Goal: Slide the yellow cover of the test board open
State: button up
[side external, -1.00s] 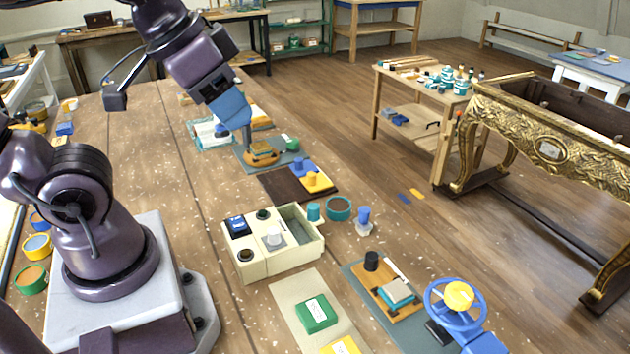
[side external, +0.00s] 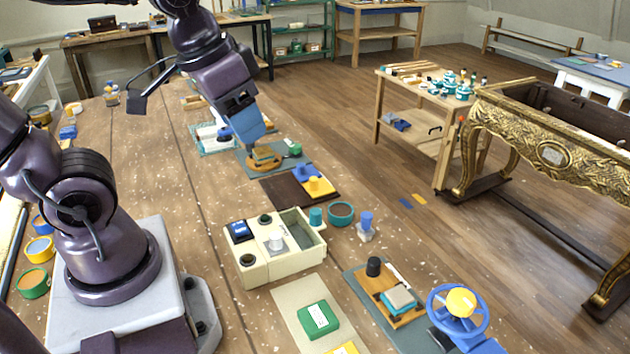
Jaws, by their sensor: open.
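A yellow cover (side external: 321,188) with a small yellow knob lies at the right end of a dark brown board (side external: 284,194); this looks like the test board. A blue knob (side external: 299,168) stands just behind the cover. My gripper (side external: 258,150) is beyond the board, low over a round orange-brown piece (side external: 262,165) on a grey-green mat. It is open and apart from the yellow cover. Its fingertips are small and partly lost against the piece, so I cannot tell whether they touch it.
A green piece (side external: 294,150) lies right of my gripper. In front of the board stand a cream compartment box (side external: 262,268), a teal ring-shaped dish (side external: 341,213) and a blue-topped piece (side external: 366,224). A blue wheel (side external: 458,322) is at front right.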

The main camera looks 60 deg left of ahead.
jog(key=w+a+f+n+g, duration=0.35)
jog(key=w+a+f, duration=0.25)
jog(key=w+a, duration=0.4)
jog(key=n, duration=0.5)
send_over(314, 179)
notch_tip(314, 179, down, 11)
jog(key=shift+m+g, duration=0.25)
notch_tip(314, 179, down, 13)
jog(key=shift+f, duration=0.1)
jog(key=shift+c, duration=0.4)
